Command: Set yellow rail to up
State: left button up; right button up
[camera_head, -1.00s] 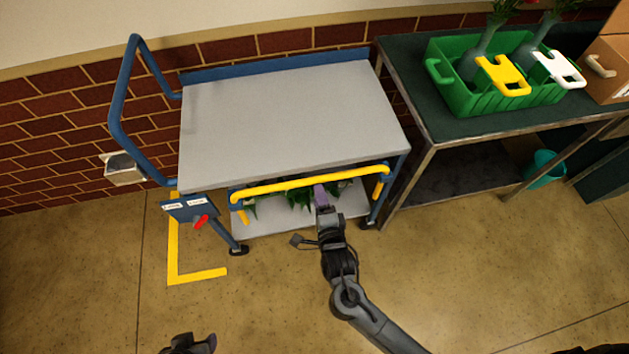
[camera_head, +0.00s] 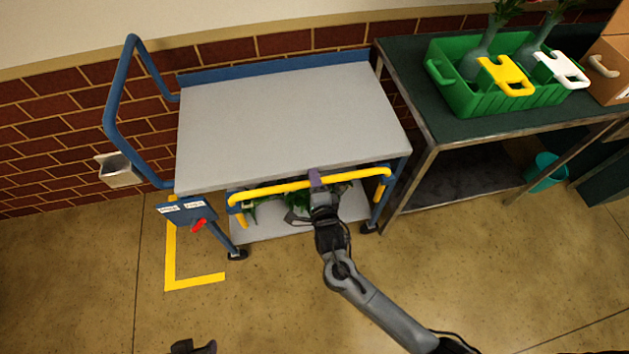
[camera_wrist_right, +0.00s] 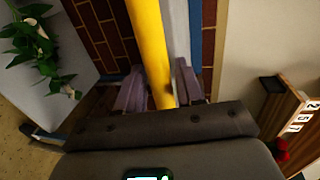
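The yellow rail (camera_head: 270,188) runs across the front of a blue and grey cart, just below the front edge of its top shelf. It is nearly level in the head view and joins yellow brackets at both ends. My right gripper (camera_head: 316,181) is at the rail, right of its middle.
The cart's top shelf (camera_head: 290,120) is empty; green leaves (camera_head: 290,200) lie on its lower shelf. A table at right holds a green crate (camera_head: 470,96). Floor in front is open.

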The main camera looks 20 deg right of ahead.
grip_shut()
notch_tip(320, 180, up, 14)
jog(key=p, duration=1.1)
jog(key=shift+w, duration=0.1)
jog(key=shift+o, duration=1.2)
grip_release()
jog(key=shift+f, duration=0.1)
